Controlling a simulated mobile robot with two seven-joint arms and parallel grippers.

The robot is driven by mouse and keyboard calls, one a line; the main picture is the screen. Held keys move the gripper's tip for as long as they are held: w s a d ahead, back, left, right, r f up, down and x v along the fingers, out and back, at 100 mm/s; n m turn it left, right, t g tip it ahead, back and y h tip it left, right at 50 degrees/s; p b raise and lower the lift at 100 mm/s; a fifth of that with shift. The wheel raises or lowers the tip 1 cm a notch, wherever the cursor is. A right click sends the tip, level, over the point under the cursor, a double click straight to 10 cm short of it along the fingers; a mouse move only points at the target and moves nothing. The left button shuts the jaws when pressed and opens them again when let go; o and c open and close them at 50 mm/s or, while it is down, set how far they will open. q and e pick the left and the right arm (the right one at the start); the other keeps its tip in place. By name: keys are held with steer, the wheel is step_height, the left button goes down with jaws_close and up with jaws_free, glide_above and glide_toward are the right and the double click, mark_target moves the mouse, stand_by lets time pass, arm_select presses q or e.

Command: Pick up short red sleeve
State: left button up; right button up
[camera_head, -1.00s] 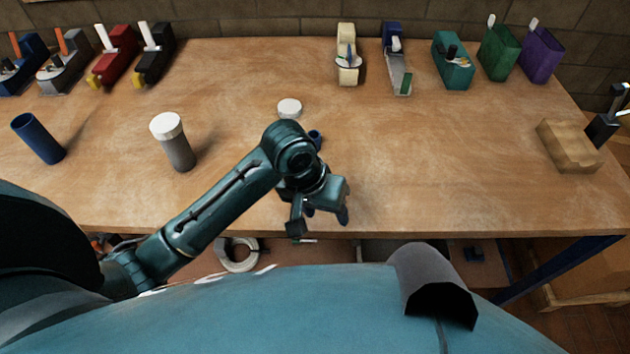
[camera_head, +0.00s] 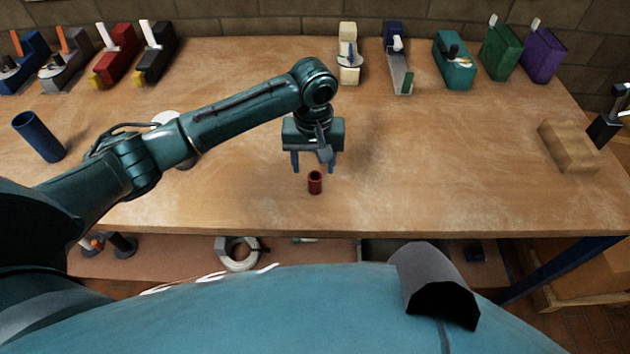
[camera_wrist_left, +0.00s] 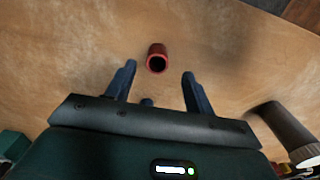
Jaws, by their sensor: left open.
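The short red sleeve (camera_head: 315,183) stands upright on the wooden table near its front edge, with its dark bore visible. It also shows in the left wrist view (camera_wrist_left: 157,58), just beyond and between the fingertips. My left gripper (camera_head: 314,165) is open and empty. Its two dark blue fingers (camera_wrist_left: 157,75) point toward the sleeve, one on each side in the wrist view, apart from it. My right gripper does not show.
A tall blue tube (camera_head: 40,137) stands at the left of the table (camera_head: 450,160). A white-capped grey cylinder (camera_wrist_left: 287,124) is mostly hidden behind my left arm. Several tools line the back. A wooden block (camera_head: 568,146) lies at the right.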

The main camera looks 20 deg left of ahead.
mark_target(315, 176)
arm_select(q)
steer(key=shift+w+f, duration=0.25)
steer(key=shift+f, duration=1.3)
steer(key=shift+w+f, duration=0.2)
steer(key=shift+f, duration=1.3)
steer(key=shift+c, duration=0.3)
steer(key=c, duration=1)
steer(key=shift+r, duration=0.1)
